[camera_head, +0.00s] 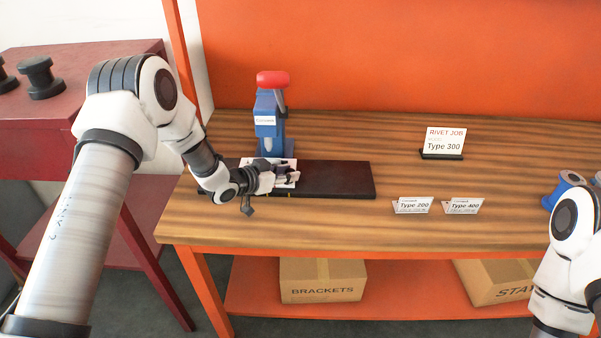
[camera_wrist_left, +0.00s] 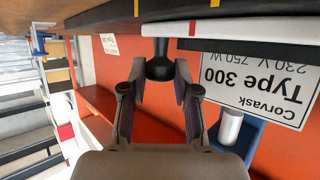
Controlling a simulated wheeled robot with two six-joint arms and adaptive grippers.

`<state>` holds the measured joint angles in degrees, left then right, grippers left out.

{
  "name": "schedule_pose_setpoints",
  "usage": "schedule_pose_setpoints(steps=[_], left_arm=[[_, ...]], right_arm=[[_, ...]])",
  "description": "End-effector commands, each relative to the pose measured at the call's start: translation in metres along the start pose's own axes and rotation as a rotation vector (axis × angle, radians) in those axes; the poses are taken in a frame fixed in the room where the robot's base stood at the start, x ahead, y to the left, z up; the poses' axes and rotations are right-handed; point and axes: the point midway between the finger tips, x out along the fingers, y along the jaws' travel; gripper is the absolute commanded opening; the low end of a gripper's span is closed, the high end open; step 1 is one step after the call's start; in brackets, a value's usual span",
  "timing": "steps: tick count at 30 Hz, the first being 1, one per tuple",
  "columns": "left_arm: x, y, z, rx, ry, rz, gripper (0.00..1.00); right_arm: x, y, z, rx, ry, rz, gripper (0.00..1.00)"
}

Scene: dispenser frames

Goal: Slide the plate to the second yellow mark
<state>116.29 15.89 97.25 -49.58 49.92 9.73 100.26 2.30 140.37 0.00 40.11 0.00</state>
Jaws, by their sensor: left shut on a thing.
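The white plate (camera_head: 292,184) sits on a long black rail (camera_head: 340,180) in front of the blue press. In the left wrist view, the plate's edge (camera_wrist_left: 285,50) carries a red mark (camera_wrist_left: 192,28). Two yellow marks show on the rail there, one (camera_wrist_left: 136,8) left of the red mark and one (camera_wrist_left: 214,3) right of it. The red mark lies between them, nearer the right one in that picture. My left gripper (camera_head: 283,172) is shut on the plate's black knob (camera_wrist_left: 160,68). My right arm shows at the lower right, its gripper out of view.
The blue press (camera_head: 268,135) with a red-topped lever (camera_head: 272,79) stands behind the rail. A Rivet Job Type 300 card (camera_head: 443,141) and two smaller type cards stand right. The rail right of the plate is clear.

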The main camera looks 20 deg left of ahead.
Motion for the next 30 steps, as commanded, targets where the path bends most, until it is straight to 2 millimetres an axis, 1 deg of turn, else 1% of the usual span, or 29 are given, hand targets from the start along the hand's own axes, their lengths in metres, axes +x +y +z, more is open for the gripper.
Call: schedule_pose_setpoints(steps=[1,3,13,14,30], left_arm=[[-0.0066,-0.008,0.0018,-0.005,0.001,-0.005,0.0],[-0.012,-0.0136,0.0044,-0.004,0.001,-0.004,0.0],[-0.0143,-0.0162,0.0063,-0.002,0.0,-0.003,0.0],[-0.0143,-0.0162,0.0063,-0.002,0.0,-0.003,0.39],[-0.0147,-0.0153,0.0058,-0.002,0.0,-0.001,0.39]], right_arm=[[-0.0019,0.0,0.0,0.0,0.0,0.0,0.54],[-0.0025,-0.0001,0.0,0.0,0.0,0.0,0.54],[-0.0022,0.0,0.0,0.0,0.0,0.0,0.54],[-0.0022,0.0,0.0,0.0,0.0,0.0,0.54],[-0.0023,0.0,0.0,0.0,0.0,0.0,0.54]])
